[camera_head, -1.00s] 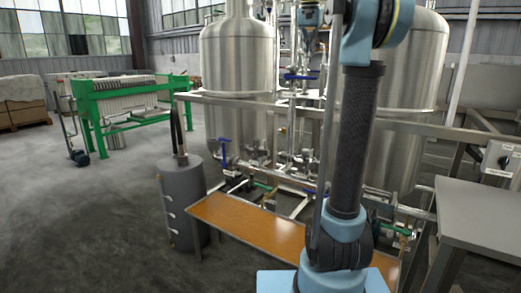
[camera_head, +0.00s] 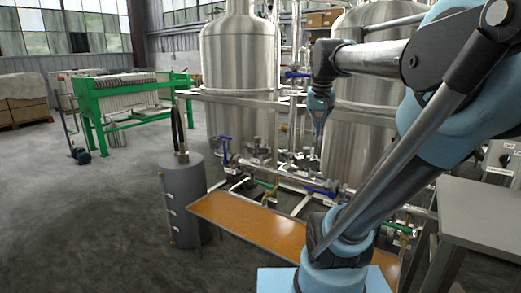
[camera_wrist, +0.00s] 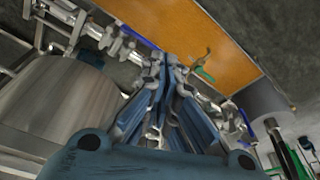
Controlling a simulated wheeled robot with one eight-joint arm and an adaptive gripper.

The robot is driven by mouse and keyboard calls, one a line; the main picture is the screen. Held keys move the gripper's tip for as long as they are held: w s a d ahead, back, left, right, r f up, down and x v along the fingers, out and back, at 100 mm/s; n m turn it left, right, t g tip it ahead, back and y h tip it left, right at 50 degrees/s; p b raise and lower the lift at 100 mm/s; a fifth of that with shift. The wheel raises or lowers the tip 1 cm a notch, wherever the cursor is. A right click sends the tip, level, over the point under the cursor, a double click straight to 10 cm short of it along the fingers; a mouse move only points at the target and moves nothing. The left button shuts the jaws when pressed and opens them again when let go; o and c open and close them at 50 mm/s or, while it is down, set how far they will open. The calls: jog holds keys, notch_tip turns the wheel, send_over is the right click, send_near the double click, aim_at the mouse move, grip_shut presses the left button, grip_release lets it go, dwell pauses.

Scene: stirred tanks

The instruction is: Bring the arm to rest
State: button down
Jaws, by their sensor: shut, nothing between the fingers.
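My arm is folded at the right of the head view, with its forearm reaching left across the upper part of the right tank. My gripper (camera_head: 319,122) hangs down from the forearm's end, in front of the gap between the two steel tanks. It also shows in the wrist view (camera_wrist: 165,65), its blue fingers together with nothing between them. It appears clear of the pipes; the exact distance to them is hard to tell.
Two steel tanks (camera_head: 238,65) stand behind a frame with pipes and blue-handled valves. An orange-topped bench (camera_head: 250,222) lies below, beside a grey cylinder (camera_head: 183,195). A grey table (camera_head: 485,210) stands at right. A green filter press (camera_head: 90,115) is far left, with open floor before it.

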jog(key=s+f+n, duration=0.1)
jog(key=s+f, duration=0.6)
jog(key=f, duration=0.4)
jog(key=s+f+n, duration=0.1)
jog(key=s+f, duration=0.6)
jog(key=f, duration=0.5)
jog(key=shift+a, duration=0.15)
